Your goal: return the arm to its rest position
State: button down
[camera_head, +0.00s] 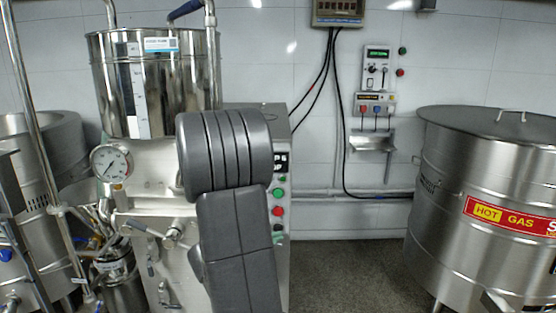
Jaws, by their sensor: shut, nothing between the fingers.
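My arm's dark grey links (235,245) rise from the bottom edge, left of centre, with a thick ribbed joint (225,150) at the top. My gripper is not visible in the head view, so its fingers and anything near them cannot be seen. The arm stands in front of the colloid mill and hides part of its front panel (150,195). The mill's steel hopper (195,75) shows above and behind the joint.
A pressure gauge (111,163) and pipes are left of the arm. Green and red buttons (278,211) sit just right of it. A large steel tank (480,180) stands at right. Wall control boxes (376,70) hang between. The floor (350,270) between mill and tank is clear.

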jog(key=w+b, duration=0.2)
jog(key=w, duration=0.4)
jog(key=shift+f, duration=0.3)
jog(key=r+p, duration=0.1)
jog(key=p, duration=0.3)
